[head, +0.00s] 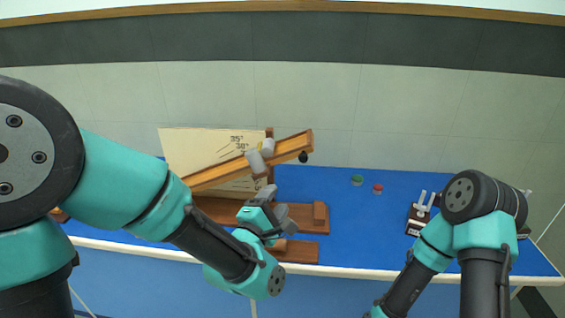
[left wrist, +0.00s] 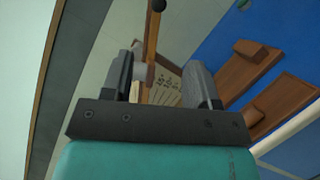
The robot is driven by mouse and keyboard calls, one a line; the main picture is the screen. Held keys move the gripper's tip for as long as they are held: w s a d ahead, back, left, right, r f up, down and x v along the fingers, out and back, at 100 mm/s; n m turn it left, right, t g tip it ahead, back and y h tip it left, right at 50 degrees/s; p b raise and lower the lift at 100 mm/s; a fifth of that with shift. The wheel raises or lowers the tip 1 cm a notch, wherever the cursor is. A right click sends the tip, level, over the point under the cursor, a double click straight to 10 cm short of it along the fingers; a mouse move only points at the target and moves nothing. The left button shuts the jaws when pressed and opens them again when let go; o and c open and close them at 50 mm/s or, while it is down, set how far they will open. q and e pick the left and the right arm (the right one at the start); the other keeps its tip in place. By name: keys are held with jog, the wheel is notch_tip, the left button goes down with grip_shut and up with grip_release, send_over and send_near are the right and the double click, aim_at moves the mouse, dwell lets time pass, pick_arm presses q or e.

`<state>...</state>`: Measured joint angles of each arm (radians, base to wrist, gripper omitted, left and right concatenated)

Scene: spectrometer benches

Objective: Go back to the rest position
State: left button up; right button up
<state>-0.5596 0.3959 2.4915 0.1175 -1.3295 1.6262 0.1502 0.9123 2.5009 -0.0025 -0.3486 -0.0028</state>
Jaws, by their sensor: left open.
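My left gripper (head: 274,203) is open in front of the inclined wooden ramp (head: 216,175). Its two dark fingers (left wrist: 165,82) stand apart in the left wrist view, with nothing clearly held between them. A grey cylinder (head: 256,161) sits on the ramp just beyond the gripper, and a second smaller grey piece (head: 267,147) is beside it. The ramp also shows in the left wrist view (left wrist: 152,36), beyond the fingers. My right arm comes down at the right of the head view, and its gripper is out of frame.
A cream board with angle marks (head: 195,145) stands behind the ramp. Wooden base pieces (head: 304,217) lie on the blue table (head: 345,222). A green knob (head: 357,180) and a red knob (head: 377,188) are to the right. A small device (head: 418,217) stands near my right arm.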

pick_arm(q)
jog(key=a+f+m+g+y, duration=0.2)
jog(key=a+f+m+g, duration=0.2)
jog(key=f, duration=0.8)
jog(key=a+f+m+g+y, duration=0.1)
jog(key=a+f+m+g, duration=0.35)
jog(key=f, duration=0.75)
jog(key=s+a+f+m+g, duration=0.3)
jog(key=s+f, duration=0.4)
jog(key=f, duration=0.3)
jog(key=s+a+f+m+g+y, duration=0.1)
jog(key=s+a+f+m+g, duration=0.3)
jog(key=s+f, duration=0.4)
notch_tip(320, 180, down, 3)
jog(key=shift+s+a+r+g, duration=0.2)
jog(key=shift+a+g, duration=0.65)
jog(key=shift+a, duration=0.35)
jog(key=shift+m, duration=0.25)
